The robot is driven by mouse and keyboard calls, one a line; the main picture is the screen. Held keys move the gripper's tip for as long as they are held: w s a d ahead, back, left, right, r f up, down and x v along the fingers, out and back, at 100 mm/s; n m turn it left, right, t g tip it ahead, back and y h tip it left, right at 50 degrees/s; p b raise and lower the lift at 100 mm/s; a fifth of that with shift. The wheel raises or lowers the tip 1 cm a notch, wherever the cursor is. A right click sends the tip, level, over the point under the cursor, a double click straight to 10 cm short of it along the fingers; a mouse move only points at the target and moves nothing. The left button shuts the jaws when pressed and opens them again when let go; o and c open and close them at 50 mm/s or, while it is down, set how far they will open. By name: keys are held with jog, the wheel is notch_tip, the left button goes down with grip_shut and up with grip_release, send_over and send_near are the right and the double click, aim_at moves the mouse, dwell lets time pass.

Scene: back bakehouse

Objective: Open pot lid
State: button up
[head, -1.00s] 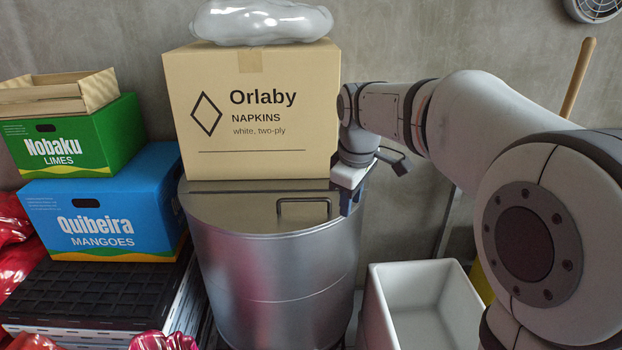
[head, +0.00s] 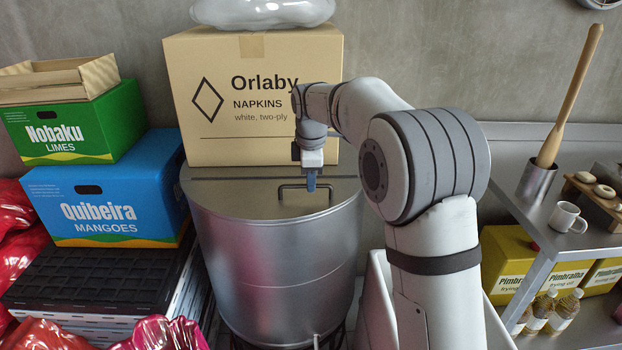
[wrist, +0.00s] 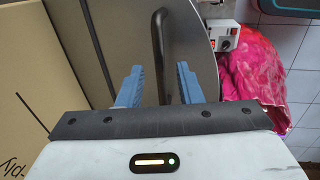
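The pot is a big steel drum (head: 275,260) with a flat lid (head: 235,195), which lies closed on it. A dark bar handle (head: 290,187) stands on the lid near its front right. My gripper (head: 311,188) points down at the handle's right part. In the wrist view its two blue fingers (wrist: 159,85) are apart, and the handle (wrist: 159,45) runs between them. A cardboard napkin box (head: 220,110) stands on the back of the pot's top, close behind the handle.
A clear plastic bag (head: 265,14) lies on the napkin box. Blue (head: 110,200) and green (head: 80,125) fruit boxes are stacked at left above black crates (head: 75,285). A steel shelf (head: 525,205) with a mug (head: 566,217) stands at right. A white bin (head: 375,300) is partly hidden by my arm.

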jog(key=shift+w+f, duration=0.1)
jog(key=shift+f, duration=0.3)
jog(key=shift+c, duration=0.4)
grip_shut()
